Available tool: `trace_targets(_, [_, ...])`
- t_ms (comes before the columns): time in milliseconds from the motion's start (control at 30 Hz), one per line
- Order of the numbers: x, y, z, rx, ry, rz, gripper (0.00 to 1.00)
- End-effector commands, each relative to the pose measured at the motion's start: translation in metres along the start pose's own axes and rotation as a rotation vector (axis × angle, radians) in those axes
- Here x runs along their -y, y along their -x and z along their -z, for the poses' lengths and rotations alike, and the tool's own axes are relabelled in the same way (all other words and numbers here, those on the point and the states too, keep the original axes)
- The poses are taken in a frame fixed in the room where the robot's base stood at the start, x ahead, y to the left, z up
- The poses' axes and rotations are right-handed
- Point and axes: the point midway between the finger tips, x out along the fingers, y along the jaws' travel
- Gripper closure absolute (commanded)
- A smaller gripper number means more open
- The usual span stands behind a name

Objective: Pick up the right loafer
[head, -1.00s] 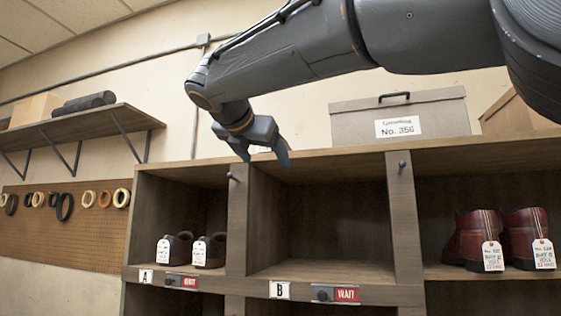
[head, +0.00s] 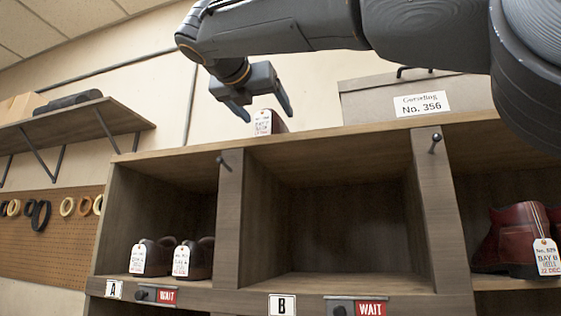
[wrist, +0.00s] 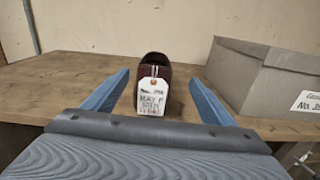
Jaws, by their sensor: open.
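A dark reddish-brown shoe (wrist: 153,61) with a white tag stands on the wooden top of the cabinet (head: 330,135). It looks like a single loafer, heel towards me; I cannot read whether it is the right one. In the head view the shoe (head: 279,122) shows only partly, behind the cabinet's front edge. My gripper (wrist: 160,77) is open and empty. In the wrist view the shoe stands beyond and between its two blue fingers. In the head view my gripper (head: 267,116) hangs just above the cabinet top. Most of the shoe's front is hidden.
A grey box (wrist: 267,82) marked No. 356 stands right of the shoe. Below, bay A holds two brown shoes (head: 172,258), bay B (head: 335,235) is empty, and red boots (head: 515,240) stand at right. A wall shelf (head: 75,123) is at left.

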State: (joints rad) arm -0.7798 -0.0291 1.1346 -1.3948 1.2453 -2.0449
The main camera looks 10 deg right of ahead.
Motion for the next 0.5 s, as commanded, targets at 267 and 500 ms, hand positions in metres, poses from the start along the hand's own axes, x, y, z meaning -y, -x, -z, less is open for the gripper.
trace_targets(267, [0.001,-0.004,0.009,0.005,0.005,0.004,0.22])
trace_targets(500, [0.0,-0.025,0.007,0.005,0.005,0.005,0.22])
